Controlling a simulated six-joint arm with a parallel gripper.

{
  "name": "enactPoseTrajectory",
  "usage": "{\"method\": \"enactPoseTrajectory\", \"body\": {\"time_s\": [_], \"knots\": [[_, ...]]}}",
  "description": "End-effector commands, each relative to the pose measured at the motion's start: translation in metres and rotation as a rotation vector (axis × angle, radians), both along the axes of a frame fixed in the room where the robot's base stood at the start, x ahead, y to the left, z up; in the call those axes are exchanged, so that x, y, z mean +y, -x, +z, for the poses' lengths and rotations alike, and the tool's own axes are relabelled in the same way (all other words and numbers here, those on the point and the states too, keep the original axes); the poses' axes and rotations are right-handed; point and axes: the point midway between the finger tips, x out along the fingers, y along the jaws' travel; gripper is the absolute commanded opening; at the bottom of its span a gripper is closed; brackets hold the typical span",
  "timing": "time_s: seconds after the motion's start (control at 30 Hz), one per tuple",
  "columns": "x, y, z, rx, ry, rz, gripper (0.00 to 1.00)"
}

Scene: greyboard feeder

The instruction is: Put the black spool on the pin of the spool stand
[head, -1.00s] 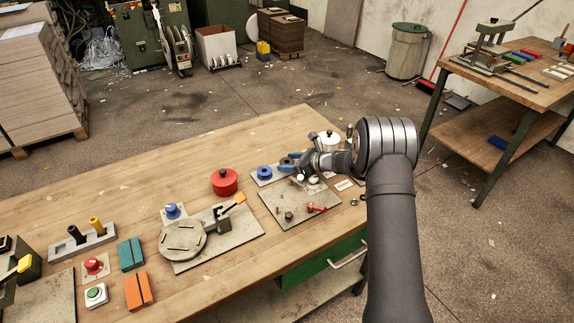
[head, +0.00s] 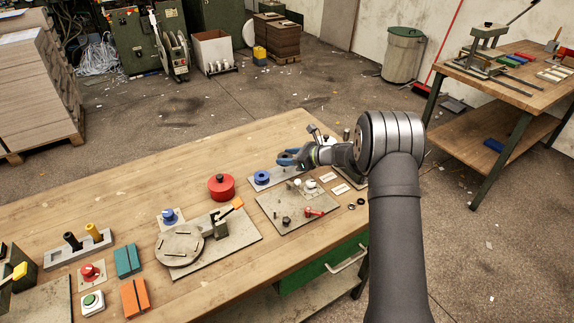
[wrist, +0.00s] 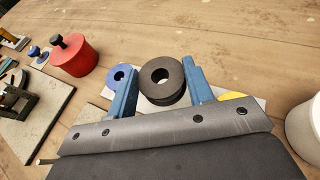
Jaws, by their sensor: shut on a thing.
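The black spool (wrist: 146,88), a thick dark ring with a round hole, sits between the blue fingers of my gripper in the wrist view. My gripper (wrist: 160,84) is shut on its sides. In the head view my gripper (head: 286,157) is above the far part of the workbench, over the pale plate (head: 279,177) that carries a blue spool (head: 262,177). The blue spool also shows in the wrist view (wrist: 115,75), left of the left finger. I cannot make out the black spool in the head view.
A red lidded pot (head: 221,188) stands left of the blue spool. A grey plate with small knobs (head: 275,210) lies in front. A white round container (wrist: 303,130) stands at the right of the wrist view. The bench beyond the spools is bare.

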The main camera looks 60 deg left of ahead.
Motion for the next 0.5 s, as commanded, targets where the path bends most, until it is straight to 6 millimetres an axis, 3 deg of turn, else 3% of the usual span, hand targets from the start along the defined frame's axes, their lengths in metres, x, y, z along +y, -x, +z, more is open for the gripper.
{"method": "enactPoseTrajectory", "body": {"time_s": [0.3, 0.5], "knots": [[-0.060, -0.048, 0.042, 0.000, 0.001, -0.007, 0.26], [-0.081, -0.064, 0.057, 0.001, 0.002, -0.005, 0.26]]}}
